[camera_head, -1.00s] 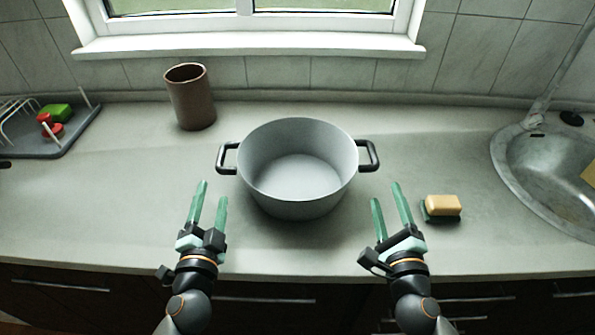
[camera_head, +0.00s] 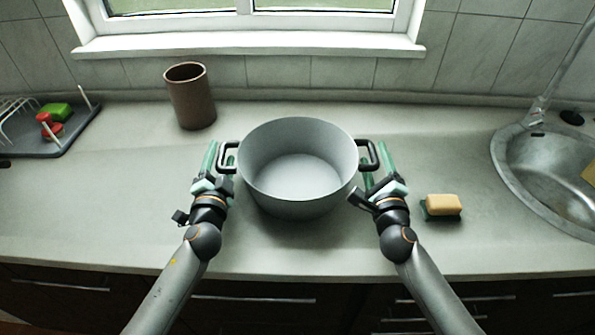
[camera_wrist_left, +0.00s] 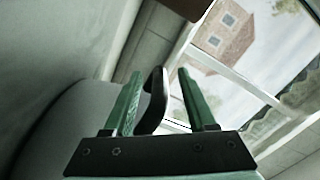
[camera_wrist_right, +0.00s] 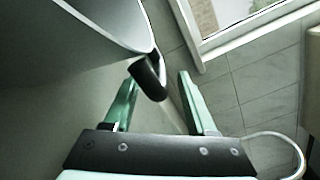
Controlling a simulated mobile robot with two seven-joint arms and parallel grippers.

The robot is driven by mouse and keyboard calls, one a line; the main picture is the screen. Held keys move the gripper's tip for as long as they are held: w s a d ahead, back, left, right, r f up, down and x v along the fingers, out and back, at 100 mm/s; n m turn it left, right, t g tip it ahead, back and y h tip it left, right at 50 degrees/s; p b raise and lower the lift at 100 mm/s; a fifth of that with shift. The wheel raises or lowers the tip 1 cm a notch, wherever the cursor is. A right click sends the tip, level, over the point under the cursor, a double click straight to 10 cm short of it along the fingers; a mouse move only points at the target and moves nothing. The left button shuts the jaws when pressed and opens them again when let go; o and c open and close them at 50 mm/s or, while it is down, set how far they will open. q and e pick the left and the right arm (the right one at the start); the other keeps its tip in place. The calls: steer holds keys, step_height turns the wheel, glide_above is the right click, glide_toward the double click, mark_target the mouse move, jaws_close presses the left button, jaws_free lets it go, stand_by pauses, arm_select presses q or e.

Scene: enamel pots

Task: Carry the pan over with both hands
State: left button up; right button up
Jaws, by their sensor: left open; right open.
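A grey two-handled pan (camera_head: 298,165) stands upright and empty on the counter, with a black handle on each side. My left gripper (camera_head: 219,158) is open around the left handle (camera_head: 226,168); in the left wrist view that handle (camera_wrist_left: 153,100) lies between the green fingers (camera_wrist_left: 160,100). My right gripper (camera_head: 376,160) is open at the right handle (camera_head: 371,150). In the right wrist view that handle (camera_wrist_right: 150,78) is between the green fingers (camera_wrist_right: 158,92), close to the left one. Neither gripper is closed on a handle.
A brown cup (camera_head: 190,97) stands behind the pan to the left. A dish rack (camera_head: 50,130) is at the far left. A sponge (camera_head: 443,206) lies right of my right gripper, before the sink (camera_head: 545,180). The counter (camera_head: 110,200) is clear at the left front.

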arm_select(q)
steer(key=c, duration=0.9)
arm_select(e)
steer(key=c, duration=0.9)
arm_select(q)
jaws_close()
arm_select(e)
jaws_close()
arm_select(q)
steer(key=shift+r, duration=0.3)
arm_select(e)
steer(key=shift+r, duration=0.3)
